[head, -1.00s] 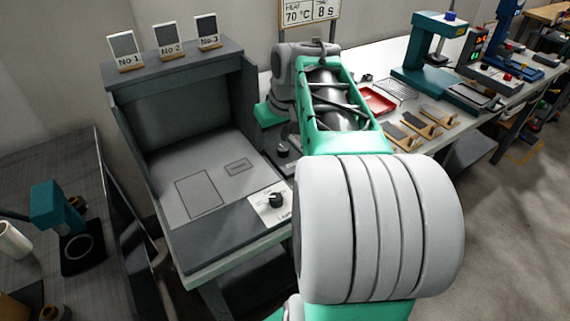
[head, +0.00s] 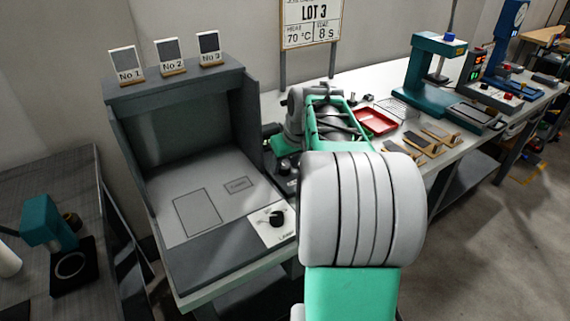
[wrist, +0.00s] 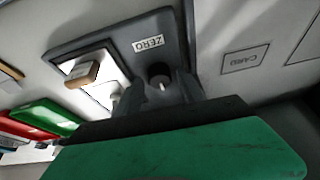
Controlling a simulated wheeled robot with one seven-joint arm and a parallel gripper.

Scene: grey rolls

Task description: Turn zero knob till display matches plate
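The zero knob (wrist: 160,77) is dark and round with a pale pointer line, below the ZERO label (wrist: 149,43) on a dark instrument (wrist: 80,42) in the wrist view. My gripper (wrist: 160,90) has its dark fingers on either side of the knob, with gaps that appear to remain; firm contact cannot be seen. In the head view my arm hides the gripper and most of the instrument (head: 284,166). No readable display shows. Which plate is meant cannot be told; a wooden block with a pale face (wrist: 82,73) lies on the instrument's white area.
A grey booth (head: 180,85) with cards No 1, No 2 and No 3 on top stands at left, with a LAMP knob (head: 277,218) at its front. A LOT 3 sign (head: 312,22) stands behind. A red tray (head: 374,121) and several wooden-handled pieces (head: 420,143) lie right.

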